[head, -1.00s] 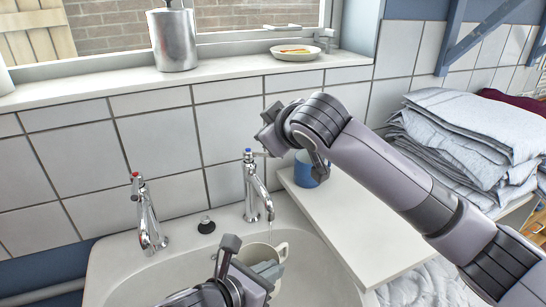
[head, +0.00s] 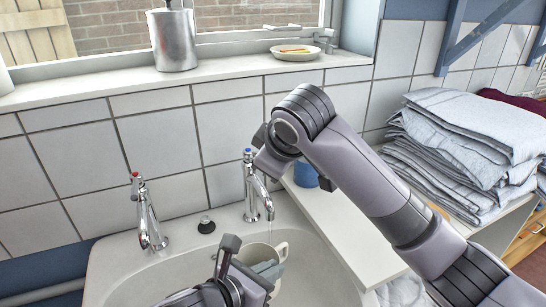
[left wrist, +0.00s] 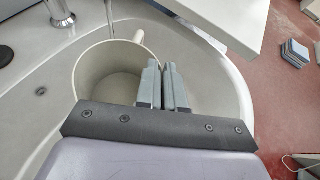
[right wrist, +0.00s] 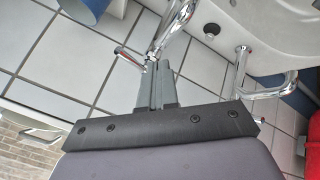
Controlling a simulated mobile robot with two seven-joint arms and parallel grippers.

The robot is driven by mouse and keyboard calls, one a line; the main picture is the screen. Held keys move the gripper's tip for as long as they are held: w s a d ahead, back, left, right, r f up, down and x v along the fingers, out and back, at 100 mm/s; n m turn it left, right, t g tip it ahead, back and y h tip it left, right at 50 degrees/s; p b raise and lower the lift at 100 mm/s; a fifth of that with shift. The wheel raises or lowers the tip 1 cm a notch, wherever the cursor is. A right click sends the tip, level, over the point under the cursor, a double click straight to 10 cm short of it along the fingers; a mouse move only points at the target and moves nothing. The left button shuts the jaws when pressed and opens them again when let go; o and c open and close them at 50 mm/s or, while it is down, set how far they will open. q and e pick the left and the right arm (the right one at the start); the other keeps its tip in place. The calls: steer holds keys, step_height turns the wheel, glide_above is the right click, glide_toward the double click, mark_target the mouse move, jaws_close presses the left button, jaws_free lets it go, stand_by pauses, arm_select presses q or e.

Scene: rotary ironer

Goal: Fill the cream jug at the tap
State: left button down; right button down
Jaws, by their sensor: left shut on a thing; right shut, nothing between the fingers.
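The cream jug (head: 281,249) is held in the sink beneath the spout of the blue-topped tap (head: 250,185). A thin, faint stream seems to hang from that spout. In the left wrist view the jug (left wrist: 90,75) is open towards me; I cannot tell how much liquid is in it. My left gripper (left wrist: 166,68) is shut on the jug's rim side. My right gripper (right wrist: 160,68) is shut and empty, its fingertips close to the tap's lever (right wrist: 130,58); I cannot tell whether they touch.
A red-topped tap (head: 147,215) stands to the left, with a black plug (head: 206,225) between the taps. A blue mug (head: 305,174) stands on the white board (head: 335,225) right of the sink, partly behind my right arm. Folded linen (head: 470,140) is stacked farther right.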

steer(key=x, duration=0.5)
steer(key=shift+s, duration=0.1)
steer(key=shift+w+d+r, duration=0.15)
steer(key=shift+w+d, duration=0.1)
steer(key=shift+w, duration=0.35)
steer(key=shift+w+d+r, duration=0.2)
steer(key=shift+w, duration=0.4)
steer(key=shift+w+d+r, duration=0.15)
steer(key=shift+w+d, duration=0.1)
steer(key=shift+w, duration=0.35)
steer(key=shift+d, duration=0.1)
steer(key=shift+w+d+n+g+y, duration=0.25)
steer(key=shift+w+d+n+y, duration=0.2)
steer(key=shift+w+n, duration=0.3)
steer(key=shift+w+d+n+g+y, duration=0.25)
steer(key=shift+w+d+n+y, duration=0.15)
steer(key=shift+w+n+y, duration=0.3)
steer(key=shift+s, duration=0.2)
